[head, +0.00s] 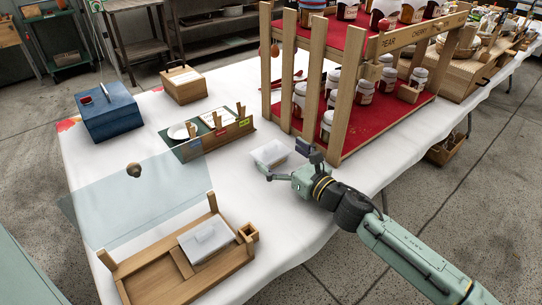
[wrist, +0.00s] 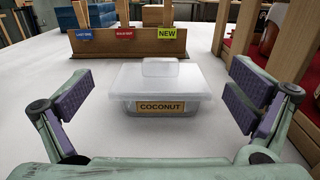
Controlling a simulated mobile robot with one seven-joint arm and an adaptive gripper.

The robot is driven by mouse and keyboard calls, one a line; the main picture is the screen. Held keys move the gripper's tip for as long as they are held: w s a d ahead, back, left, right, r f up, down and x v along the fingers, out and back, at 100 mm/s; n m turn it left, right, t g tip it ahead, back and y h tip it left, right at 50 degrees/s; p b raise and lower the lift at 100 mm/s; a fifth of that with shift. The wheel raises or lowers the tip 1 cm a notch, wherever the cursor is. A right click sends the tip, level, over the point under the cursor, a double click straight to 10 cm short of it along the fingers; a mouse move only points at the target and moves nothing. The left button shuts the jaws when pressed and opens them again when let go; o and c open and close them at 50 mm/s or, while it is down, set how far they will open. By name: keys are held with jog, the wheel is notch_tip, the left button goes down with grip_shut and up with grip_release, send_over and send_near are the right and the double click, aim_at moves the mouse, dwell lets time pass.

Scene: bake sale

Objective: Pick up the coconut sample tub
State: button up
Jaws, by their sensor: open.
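The coconut sample tub (wrist: 161,90) is a clear, lidded box with a "COCONUT" label on its front. It stands upright on the white tablecloth, and in the head view the tub (head: 270,153) is left of the wooden jar rack. My gripper (wrist: 158,103) is open, with one purple-padded finger to each side of the tub in the wrist view. The pads look nearer the camera than the tub and do not touch it. In the head view my gripper (head: 286,160) is at the tub's near right side.
A wooden rack (head: 346,82) with jars on red shelves stands close on the right. Behind the tub is a tagged wooden divider tray (head: 216,138).

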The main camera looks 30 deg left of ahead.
aim_at(273, 148)
jog(key=p+x, duration=0.1)
jog(key=x, duration=0.3)
jog(key=shift+a+r, duration=0.1)
jog(key=shift+r, duration=0.05)
jog(key=shift+c, duration=0.4)
jog(key=c, duration=1.5)
